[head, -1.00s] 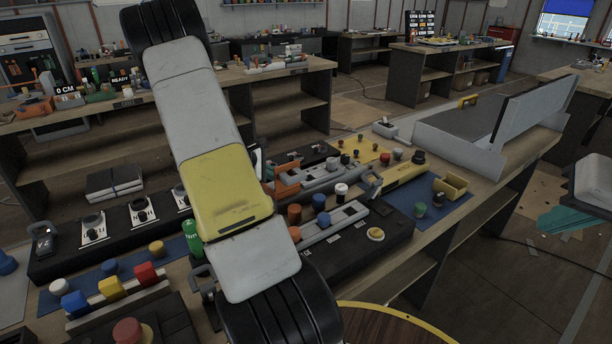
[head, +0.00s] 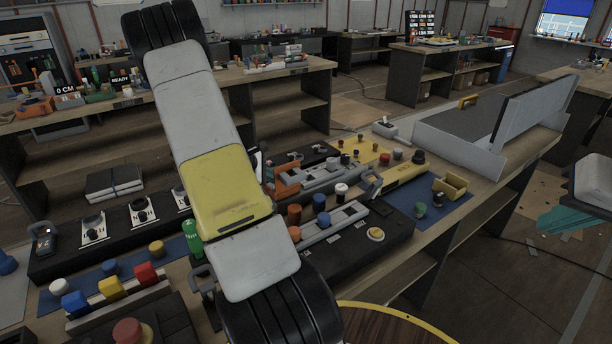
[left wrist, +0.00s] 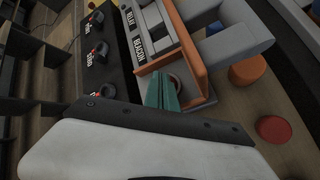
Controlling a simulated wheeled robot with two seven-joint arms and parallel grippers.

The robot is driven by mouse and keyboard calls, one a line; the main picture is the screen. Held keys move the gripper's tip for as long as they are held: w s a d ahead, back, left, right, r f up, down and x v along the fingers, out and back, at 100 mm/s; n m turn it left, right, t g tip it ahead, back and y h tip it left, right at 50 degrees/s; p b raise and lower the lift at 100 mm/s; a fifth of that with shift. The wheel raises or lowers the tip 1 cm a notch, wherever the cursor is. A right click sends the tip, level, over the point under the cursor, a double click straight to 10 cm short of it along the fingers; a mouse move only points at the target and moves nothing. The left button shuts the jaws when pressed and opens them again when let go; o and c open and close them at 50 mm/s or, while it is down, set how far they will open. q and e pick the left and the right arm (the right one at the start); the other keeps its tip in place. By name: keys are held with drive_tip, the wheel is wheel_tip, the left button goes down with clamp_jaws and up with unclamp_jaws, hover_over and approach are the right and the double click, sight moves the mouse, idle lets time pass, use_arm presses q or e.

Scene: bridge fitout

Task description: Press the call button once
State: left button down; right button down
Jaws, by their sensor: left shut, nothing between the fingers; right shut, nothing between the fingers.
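In the left wrist view my left gripper (left wrist: 163,92) has its teal fingertips together and empty. They reach into an orange-sided guard (left wrist: 192,48), close to a small round reddish button (left wrist: 175,82). I cannot tell whether they touch it, and no label shows that it is the call button. In the head view the orange guard (head: 286,186) stands partly behind my grey and yellow arm, and the button inside is hidden. A round yellowish button (head: 376,234) sits on the dark console at the right. I cannot make out my right gripper.
Knobs and levers crowd the bench around the guard. A blue mat (head: 405,207) with a yellow bin (head: 454,186) lies at the right. Beside the guard in the left wrist view are grey blocks (left wrist: 236,35), an orange cylinder (left wrist: 249,70) and a red disc (left wrist: 273,129).

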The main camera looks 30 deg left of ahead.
use_arm(q)
drive_tip(key=shift+f, duration=0.15)
idle(0.5)
drive_tip(key=shift+r, duration=0.85)
drive_tip(key=shift+r, duration=2.5)
